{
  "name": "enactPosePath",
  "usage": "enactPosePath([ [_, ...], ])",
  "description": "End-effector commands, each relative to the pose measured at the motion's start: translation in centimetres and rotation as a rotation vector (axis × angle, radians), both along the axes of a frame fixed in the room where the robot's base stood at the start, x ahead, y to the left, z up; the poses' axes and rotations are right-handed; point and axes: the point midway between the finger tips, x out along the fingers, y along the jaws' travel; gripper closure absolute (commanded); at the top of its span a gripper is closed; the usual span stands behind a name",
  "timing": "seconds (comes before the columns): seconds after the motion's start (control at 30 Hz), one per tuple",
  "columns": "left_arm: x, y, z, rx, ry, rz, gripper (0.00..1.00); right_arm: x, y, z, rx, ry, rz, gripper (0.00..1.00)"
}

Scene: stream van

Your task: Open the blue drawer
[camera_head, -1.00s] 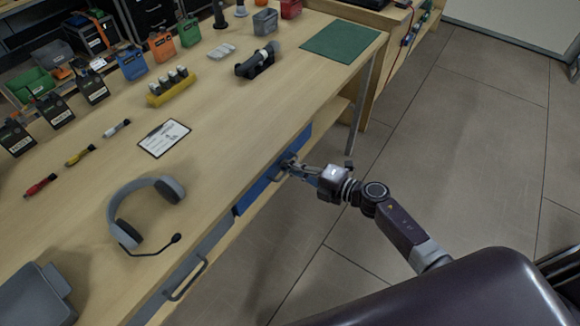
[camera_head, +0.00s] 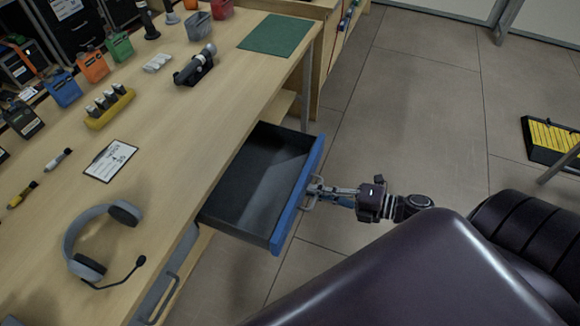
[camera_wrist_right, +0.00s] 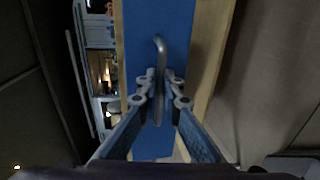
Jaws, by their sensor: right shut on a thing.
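The blue drawer (camera_head: 297,198) stands pulled well out from under the wooden workbench. Its dark inside looks empty. Its grey bar handle (camera_head: 308,190) is on the blue front. My right gripper (camera_head: 316,191) is at the handle, with its arm reaching in from the right. In the right wrist view the blue front (camera_wrist_right: 155,30) fills the middle, and the gripper's fingers (camera_wrist_right: 158,100) are closed around the handle (camera_wrist_right: 160,55). My left gripper is not in view.
A second drawer with a handle (camera_head: 163,298) sits shut nearer along the workbench (camera_head: 190,130). A headset (camera_head: 100,240), a clipboard (camera_head: 110,160) and a green mat (camera_head: 274,34) lie on top. Open tiled floor (camera_head: 400,110) lies to the right, with a yellow-and-black item (camera_head: 550,138) farther off.

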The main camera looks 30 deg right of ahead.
Motion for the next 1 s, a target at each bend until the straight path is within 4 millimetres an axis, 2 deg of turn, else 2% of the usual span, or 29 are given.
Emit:
enactPosePath([
  [0.1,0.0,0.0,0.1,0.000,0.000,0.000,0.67,-1.9,-1.5,-0.1,-0.001,0.004,-0.001,1.00],
  [0.3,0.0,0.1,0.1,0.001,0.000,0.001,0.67,-3.4,-2.7,0.0,0.000,0.001,0.000,1.00],
  [0.73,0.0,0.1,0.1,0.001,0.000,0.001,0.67,-3.8,-3.0,0.0,0.000,0.000,0.000,1.00],
  [0.77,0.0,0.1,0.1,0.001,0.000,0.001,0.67,-3.8,-3.0,0.0,0.000,0.000,0.000,0.93],
  [0.83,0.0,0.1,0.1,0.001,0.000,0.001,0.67,-3.8,-3.0,0.0,0.000,0.000,0.000,0.87],
  [1.0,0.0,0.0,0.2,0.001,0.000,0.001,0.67,-3.8,-3.0,0.0,0.000,0.000,0.000,0.87],
])
